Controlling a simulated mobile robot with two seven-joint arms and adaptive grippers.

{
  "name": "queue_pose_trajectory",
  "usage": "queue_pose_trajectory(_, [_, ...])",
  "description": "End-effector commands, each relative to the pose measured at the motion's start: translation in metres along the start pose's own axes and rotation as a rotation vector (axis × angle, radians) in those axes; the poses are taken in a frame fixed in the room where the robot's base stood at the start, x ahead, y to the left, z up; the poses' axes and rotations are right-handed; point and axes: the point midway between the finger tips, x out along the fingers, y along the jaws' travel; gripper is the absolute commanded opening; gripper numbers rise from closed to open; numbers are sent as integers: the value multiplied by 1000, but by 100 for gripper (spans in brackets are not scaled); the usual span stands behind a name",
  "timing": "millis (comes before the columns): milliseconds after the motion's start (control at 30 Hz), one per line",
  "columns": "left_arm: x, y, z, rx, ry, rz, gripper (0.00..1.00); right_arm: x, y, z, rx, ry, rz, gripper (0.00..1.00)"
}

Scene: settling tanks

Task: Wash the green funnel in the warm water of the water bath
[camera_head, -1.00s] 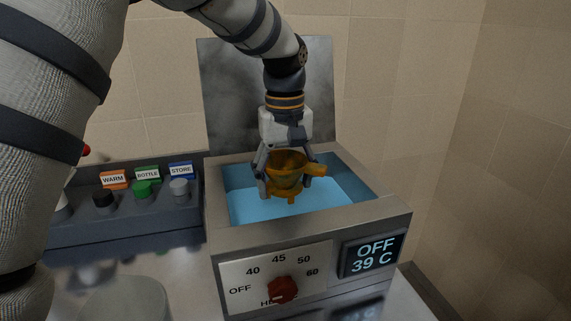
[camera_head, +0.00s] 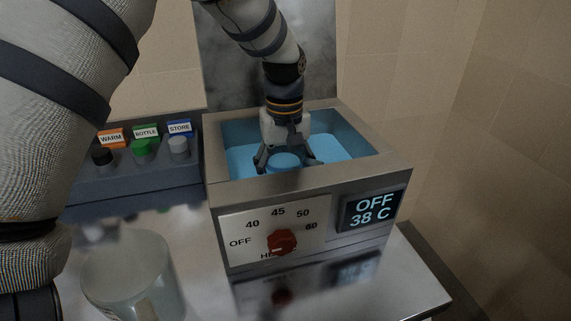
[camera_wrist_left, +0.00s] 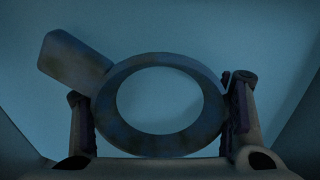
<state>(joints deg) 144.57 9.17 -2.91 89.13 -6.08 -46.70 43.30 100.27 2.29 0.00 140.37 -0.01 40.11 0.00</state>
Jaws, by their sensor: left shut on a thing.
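My left gripper (camera_head: 287,165) reaches straight down into the water bath (camera_head: 312,188), its fingertips at or under the water. It is shut on the funnel (camera_head: 284,158), which lies low in the blue water and looks bluish there. In the left wrist view the funnel (camera_wrist_left: 107,112) is a round ring with a flat tab at upper left, between the two fingers. It shows dull bluish grey with brownish patches, not clearly green. The water (camera_head: 340,147) fills the basin. The display (camera_head: 373,210) reads OFF and 38 C. My right gripper is not in view.
A red dial (camera_head: 282,242) is on the bath's front. Left of the bath, a dark rack (camera_head: 130,189) holds black, green and grey knobs (camera_head: 179,147) under WARM, BOTTLE and STORE labels. A translucent container (camera_head: 128,275) stands at front left. The bath walls surround my gripper.

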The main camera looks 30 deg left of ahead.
Motion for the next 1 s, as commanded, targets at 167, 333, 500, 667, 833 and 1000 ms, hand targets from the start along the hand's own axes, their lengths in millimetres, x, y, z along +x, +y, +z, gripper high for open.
queue_pose_trajectory(167, [0,0,0,0,1,1,34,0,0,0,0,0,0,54])
queue_pose_trajectory(333, [0,0,0,0,1,0,34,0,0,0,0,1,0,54])
queue_pose_trajectory(500, [0,0,0,0,1,0,33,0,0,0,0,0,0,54])
queue_pose_trajectory(667, [2,0,-6,0,0,-1,33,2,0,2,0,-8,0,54])
queue_pose_trajectory(833, [2,0,-14,0,-1,-1,33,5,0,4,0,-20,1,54])
queue_pose_trajectory(1000, [0,0,-15,1,1,0,33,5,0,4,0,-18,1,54])
